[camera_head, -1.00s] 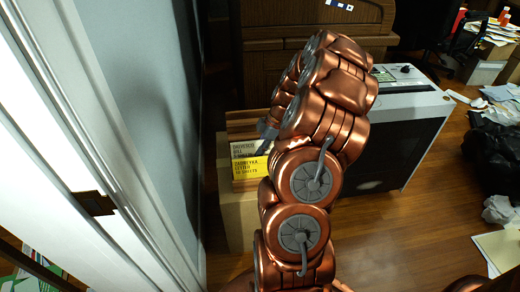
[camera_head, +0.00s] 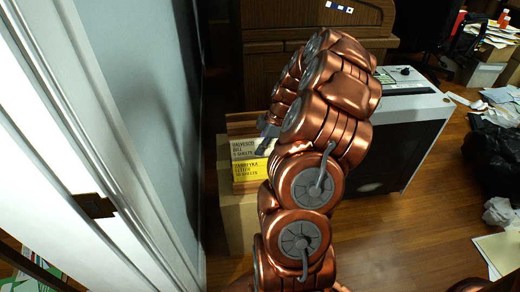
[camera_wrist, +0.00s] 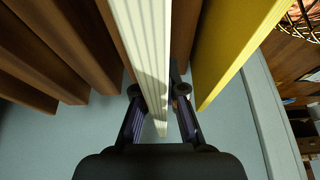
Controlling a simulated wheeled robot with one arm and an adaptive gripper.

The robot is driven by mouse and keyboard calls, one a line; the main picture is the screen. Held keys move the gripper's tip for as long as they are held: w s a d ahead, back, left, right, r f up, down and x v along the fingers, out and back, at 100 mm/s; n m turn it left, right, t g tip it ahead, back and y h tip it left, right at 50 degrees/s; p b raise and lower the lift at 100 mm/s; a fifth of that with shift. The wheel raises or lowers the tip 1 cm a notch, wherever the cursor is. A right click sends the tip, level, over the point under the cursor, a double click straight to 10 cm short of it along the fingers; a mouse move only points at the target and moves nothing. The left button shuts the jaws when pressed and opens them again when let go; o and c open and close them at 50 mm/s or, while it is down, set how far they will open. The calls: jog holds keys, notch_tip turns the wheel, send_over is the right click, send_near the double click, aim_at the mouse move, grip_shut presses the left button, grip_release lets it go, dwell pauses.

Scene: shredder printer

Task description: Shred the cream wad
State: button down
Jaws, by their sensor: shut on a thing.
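The cream wad (camera_wrist: 146,50) is a thin, ridged upright slab in the wrist view. It stands between brown dividers (camera_wrist: 60,50) and a yellow wad (camera_wrist: 225,50). My gripper (camera_wrist: 165,105) is shut on the cream wad, one finger on each side. In the head view the cream wad (camera_head: 243,148) shows its printed face just behind the yellow wad (camera_head: 250,169), in a rack on a box. My gripper (camera_head: 266,137) is partly hidden there by my copper arm. A grey-topped machine with a dark front (camera_head: 410,140) stands to the right, partly covered by my arm; a panel shows on top.
A white door frame (camera_head: 95,150) and grey wall stand close on the left. A wooden cabinet (camera_head: 265,70) is behind the rack. Black bags (camera_head: 495,150) and loose papers (camera_head: 497,250) lie at the right. The wooden floor before the machine is mostly clear.

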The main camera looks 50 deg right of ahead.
jog(key=shift+r, duration=0.1)
notch_tip(320, 180, up, 11)
jog(key=p, duration=0.1)
jog(key=shift+f, duration=0.2)
dwell(0.8)
